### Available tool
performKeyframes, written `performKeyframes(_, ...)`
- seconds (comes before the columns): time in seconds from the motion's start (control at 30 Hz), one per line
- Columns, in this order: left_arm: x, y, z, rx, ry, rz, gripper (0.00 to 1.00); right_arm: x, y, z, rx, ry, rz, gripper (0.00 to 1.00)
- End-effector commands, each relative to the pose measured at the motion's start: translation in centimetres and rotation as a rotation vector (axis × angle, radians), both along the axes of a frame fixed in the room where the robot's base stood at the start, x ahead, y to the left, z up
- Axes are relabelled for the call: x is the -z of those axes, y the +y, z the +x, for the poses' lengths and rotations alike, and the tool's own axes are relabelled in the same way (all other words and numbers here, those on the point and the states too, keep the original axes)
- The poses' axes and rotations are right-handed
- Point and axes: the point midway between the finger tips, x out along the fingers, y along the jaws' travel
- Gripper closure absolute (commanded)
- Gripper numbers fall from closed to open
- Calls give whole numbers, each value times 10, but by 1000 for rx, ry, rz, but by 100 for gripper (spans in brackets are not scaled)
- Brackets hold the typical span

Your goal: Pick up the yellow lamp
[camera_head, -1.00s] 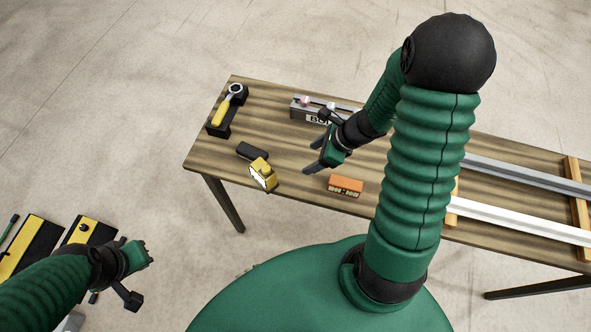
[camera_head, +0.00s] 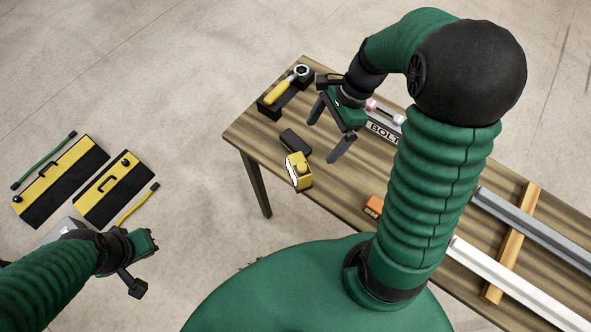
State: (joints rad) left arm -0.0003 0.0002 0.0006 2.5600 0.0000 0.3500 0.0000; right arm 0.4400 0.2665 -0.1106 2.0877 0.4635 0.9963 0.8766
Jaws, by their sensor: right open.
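The yellow lamp (camera_head: 298,172), a small yellow block with a pale face, stands near the front left edge of the wooden table (camera_head: 262,139). My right gripper (camera_head: 328,132) is open and empty above the table, its fingers pointing down and apart. In the picture it is up and to the right of the lamp, not touching it. My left gripper (camera_head: 145,264) is low at the left, off the table and far from the lamp. Its jaws are too foreshortened to read.
A black block (camera_head: 295,141) lies just behind the lamp. A yellow-handled wrench (camera_head: 285,87) rests in a black holder. A grey BOLT box (camera_head: 384,131), an orange box (camera_head: 373,206) and long rails (camera_head: 520,281) are to the right. Yellow-black cases (camera_head: 61,182) lie on the floor.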

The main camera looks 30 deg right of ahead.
Motion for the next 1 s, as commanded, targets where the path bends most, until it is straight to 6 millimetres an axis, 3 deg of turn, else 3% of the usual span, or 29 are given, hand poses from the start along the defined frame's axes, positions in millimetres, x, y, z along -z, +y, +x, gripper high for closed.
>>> performKeyframes(0.2,1,0,0,-1,-1,0,100,52,25,3,-4,8,4,2)
performKeyframes(0.37,3,0,0,-1,0,0,100,87,33,6,0,5,9,2)
performKeyframes(0.8,0,0,0,0,0,0,100,141,62,11,0,4,7,2)
performKeyframes(1.0,0,0,0,-1,0,0,100,143,65,12,1,1,4,2)
